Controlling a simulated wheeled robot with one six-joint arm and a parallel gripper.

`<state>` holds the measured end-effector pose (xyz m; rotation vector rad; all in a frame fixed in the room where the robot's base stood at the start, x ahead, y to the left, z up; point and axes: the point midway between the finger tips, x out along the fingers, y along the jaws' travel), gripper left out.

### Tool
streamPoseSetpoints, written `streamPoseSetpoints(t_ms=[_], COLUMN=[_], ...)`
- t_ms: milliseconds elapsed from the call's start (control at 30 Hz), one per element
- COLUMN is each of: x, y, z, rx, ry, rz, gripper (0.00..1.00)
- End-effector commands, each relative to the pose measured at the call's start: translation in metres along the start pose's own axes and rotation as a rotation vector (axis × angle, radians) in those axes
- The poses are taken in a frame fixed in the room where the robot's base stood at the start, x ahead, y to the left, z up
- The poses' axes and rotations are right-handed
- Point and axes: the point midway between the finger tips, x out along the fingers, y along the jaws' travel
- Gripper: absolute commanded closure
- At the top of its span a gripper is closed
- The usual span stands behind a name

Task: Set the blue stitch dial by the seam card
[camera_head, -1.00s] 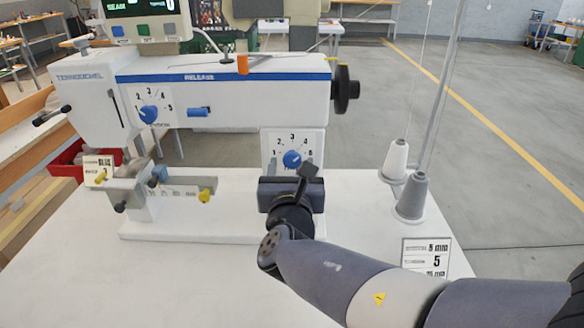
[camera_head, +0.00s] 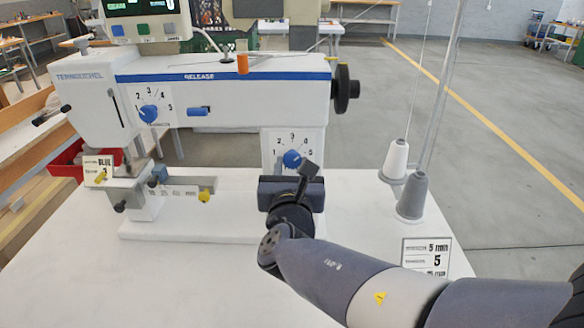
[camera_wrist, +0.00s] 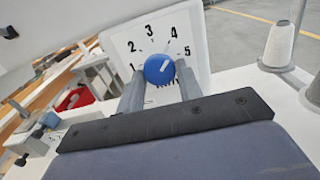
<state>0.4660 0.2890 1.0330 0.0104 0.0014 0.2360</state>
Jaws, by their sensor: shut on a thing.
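The blue stitch dial (camera_head: 292,159) is a round knob on a white scale plate on the machine's column. In the wrist view the blue dial (camera_wrist: 158,69) sits below an arc of numbers 1 to 5, and its white mark points up and right, roughly between 4 and 5. My gripper (camera_wrist: 158,80) is shut on this dial, one finger on each side. A white card (camera_head: 427,258) at the table's front right shows "5 mm" and a large 5; its smaller print is hard to read. A smaller card (camera_head: 98,165) at the left reads "BLUE".
Another blue dial (camera_head: 148,113) with its own scale is on the upper arm, beside a blue lever (camera_head: 198,111). A black handwheel (camera_head: 346,90) sticks out at right. Thread cones (camera_head: 412,196) stand right of my arm. The white tabletop (camera_head: 200,285) is clear at front left.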

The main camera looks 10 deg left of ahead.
Motion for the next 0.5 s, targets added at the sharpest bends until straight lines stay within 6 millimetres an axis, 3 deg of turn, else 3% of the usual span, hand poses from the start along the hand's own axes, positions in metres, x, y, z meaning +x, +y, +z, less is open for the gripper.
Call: streamPoseSetpoints(t_ms=[500], x=[-0.0003], y=[0.0005], z=[-0.0064], rx=[0.312], ry=[-0.003], rz=[0.001], gripper=[0.89])
